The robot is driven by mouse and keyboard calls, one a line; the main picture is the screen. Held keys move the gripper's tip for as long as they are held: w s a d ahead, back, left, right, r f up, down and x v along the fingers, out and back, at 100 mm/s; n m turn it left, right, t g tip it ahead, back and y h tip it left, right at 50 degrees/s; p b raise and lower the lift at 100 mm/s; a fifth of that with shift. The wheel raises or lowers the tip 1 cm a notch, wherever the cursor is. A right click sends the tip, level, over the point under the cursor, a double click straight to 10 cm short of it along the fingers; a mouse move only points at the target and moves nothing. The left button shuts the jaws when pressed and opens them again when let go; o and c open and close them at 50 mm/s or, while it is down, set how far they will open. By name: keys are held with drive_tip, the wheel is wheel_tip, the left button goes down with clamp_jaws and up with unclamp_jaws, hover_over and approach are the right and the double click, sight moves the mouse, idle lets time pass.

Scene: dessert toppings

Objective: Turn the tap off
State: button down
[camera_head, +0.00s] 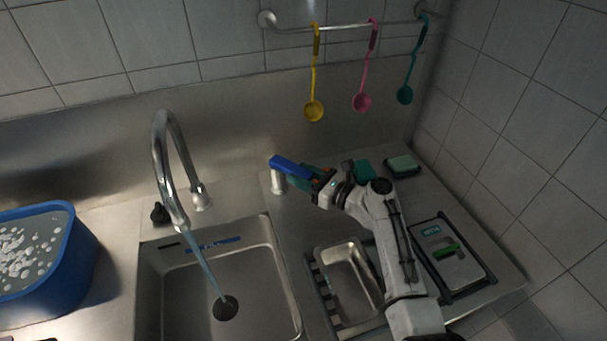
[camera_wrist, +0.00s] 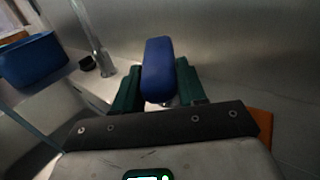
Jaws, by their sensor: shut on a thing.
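The chrome tap (camera_head: 160,165) arches over the sink (camera_head: 190,285), and a stream of water (camera_head: 207,275) runs from its spout to the drain. The blue tap lever (camera_head: 290,166) sits on a short metal post (camera_head: 278,183) to the right of the spout. My gripper (camera_head: 312,175) reaches it from the right. In the wrist view, the blue lever (camera_wrist: 158,70) lies between the two green fingers of my gripper (camera_wrist: 160,88), which are shut on it. The tap's pipe (camera_wrist: 95,40) shows to the left there. The lever's base is mostly hidden in the wrist view.
A blue tub (camera_head: 75,265) with pale bits in it stands at the left. Yellow, pink and green ladles (camera_head: 314,110) hang from a wall rail. A metal tray (camera_head: 348,280), a green sponge (camera_head: 402,164) and a dark-framed tray (camera_head: 440,288) lie on the right counter.

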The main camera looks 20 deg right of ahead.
drive_tip(key=c, duration=0.7)
unclamp_jaws()
drive_tip(key=shift+o, duration=0.2)
drive_tip(key=shift+s, duration=0.1)
drive_tip(key=v, duration=0.9)
drive_tip(key=shift+s+d+f+b, duration=0.1)
drive_tip(key=shift+b, duration=0.2)
drive_tip(key=shift+s+d, duration=0.45)
drive_tip(key=shift+s, duration=0.1)
drive_tip(key=shift+c, duration=0.4)
